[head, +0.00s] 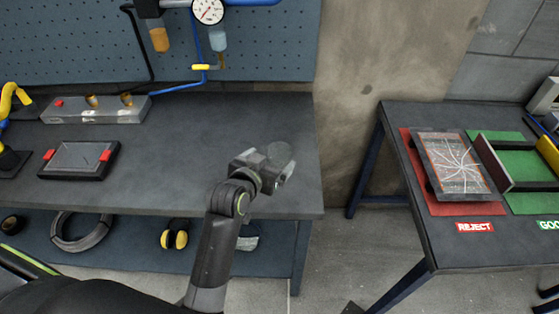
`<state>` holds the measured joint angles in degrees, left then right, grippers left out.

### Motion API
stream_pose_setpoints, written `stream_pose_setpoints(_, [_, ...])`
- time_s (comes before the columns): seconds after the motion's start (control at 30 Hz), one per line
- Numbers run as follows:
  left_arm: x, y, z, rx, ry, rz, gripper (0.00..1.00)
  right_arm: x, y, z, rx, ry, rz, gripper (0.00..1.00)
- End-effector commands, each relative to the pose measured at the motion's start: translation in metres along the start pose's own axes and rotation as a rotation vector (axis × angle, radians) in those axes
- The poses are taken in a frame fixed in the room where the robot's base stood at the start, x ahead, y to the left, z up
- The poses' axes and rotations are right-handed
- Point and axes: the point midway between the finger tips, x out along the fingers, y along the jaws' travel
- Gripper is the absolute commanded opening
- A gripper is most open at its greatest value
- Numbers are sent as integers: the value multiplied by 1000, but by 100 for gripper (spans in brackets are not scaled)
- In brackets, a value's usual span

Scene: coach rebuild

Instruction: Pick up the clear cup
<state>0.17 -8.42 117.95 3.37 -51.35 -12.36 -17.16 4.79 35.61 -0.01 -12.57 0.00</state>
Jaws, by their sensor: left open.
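A faint, round, see-through grey shape, which looks like the clear cup (279,151), stands near the right end of the dark workbench. My left gripper (268,165) is open at the cup, its fingers reaching toward it from the front. The gripper hides the cup's lower part. I cannot tell whether the fingers touch the cup. My right gripper is not in view.
On the workbench (200,170) are a black tablet-like device (80,159) and a grey block with fittings (95,111). A pegboard with a gauge (208,10) rises behind. A separate table (460,250) at right holds a cracked panel (455,163) on red.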

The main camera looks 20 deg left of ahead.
Motion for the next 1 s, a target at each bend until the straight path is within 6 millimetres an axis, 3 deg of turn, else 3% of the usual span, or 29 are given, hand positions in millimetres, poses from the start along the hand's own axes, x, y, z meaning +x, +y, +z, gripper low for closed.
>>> stream_pose_setpoints(0.2, [30,0,-1,1,-1,0,90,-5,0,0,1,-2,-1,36])
stream_pose_setpoints(0.53, [46,0,0,1,-2,0,90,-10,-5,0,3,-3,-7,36])
stream_pose_setpoints(1.0, [90,-1,2,0,-1,-1,90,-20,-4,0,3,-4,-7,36])
